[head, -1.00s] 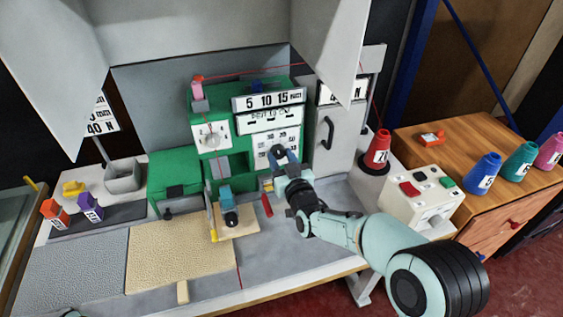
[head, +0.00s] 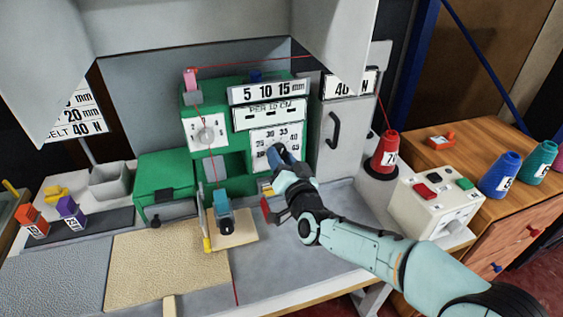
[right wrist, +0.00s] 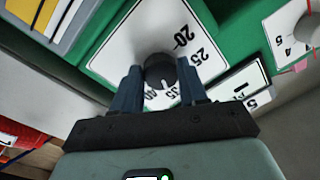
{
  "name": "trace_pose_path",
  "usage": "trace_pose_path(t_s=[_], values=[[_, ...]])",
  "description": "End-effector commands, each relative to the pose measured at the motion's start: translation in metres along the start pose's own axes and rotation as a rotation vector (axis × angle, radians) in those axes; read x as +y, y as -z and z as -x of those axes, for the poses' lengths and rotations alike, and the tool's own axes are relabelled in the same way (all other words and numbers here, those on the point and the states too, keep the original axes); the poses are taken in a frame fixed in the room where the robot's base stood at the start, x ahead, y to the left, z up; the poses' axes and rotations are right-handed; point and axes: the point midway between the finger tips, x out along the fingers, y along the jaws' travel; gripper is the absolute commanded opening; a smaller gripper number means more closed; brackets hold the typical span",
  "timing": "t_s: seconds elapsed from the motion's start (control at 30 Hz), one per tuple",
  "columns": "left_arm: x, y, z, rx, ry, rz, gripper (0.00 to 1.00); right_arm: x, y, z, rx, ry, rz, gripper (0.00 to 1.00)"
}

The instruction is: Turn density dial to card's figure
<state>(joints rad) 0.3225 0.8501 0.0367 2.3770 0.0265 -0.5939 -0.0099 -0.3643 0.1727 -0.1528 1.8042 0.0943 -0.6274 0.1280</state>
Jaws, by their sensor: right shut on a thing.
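The density dial is a round black knob (right wrist: 159,70) on a white scale plate (head: 289,133) marked in steps from 20 upward, under a "PER 10 CM" strip (head: 269,113). My right gripper (head: 283,156) is at the dial; in the right wrist view its two blue fingers stand on either side of the knob, shut on it. My left gripper is out of view.
The green machine (head: 168,172) also carries a smaller dial (head: 206,132) and a "5 10 15 mm" strip (head: 267,92). A red cone (head: 386,150) and a switch box (head: 433,200) stand to the right.

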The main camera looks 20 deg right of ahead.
Motion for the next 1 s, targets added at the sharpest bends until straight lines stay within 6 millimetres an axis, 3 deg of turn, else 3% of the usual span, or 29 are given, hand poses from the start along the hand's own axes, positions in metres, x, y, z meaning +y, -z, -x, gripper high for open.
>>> trace_pose_path(t_s=[0.4, 0.43, 0.5, 0.83, 1.0], values=[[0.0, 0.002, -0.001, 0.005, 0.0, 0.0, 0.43, 0.0, 0.0, 0.0, -0.001, 0.0, -0.008, 0.12], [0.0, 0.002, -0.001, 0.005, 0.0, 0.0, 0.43, 0.0, 0.0, 0.0, -0.001, 0.0, -0.008, 0.49], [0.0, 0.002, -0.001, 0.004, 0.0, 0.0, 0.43, 0.0, 0.0, 0.0, 0.0, 0.0, -0.008, 0.68], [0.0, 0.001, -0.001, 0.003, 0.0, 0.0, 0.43, 0.0, 0.0, 0.002, 0.0, 0.0, -0.007, 0.68], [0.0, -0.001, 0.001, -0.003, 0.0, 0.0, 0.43, 0.0, 0.001, 0.02, -0.001, 0.0, -0.008, 0.68]])
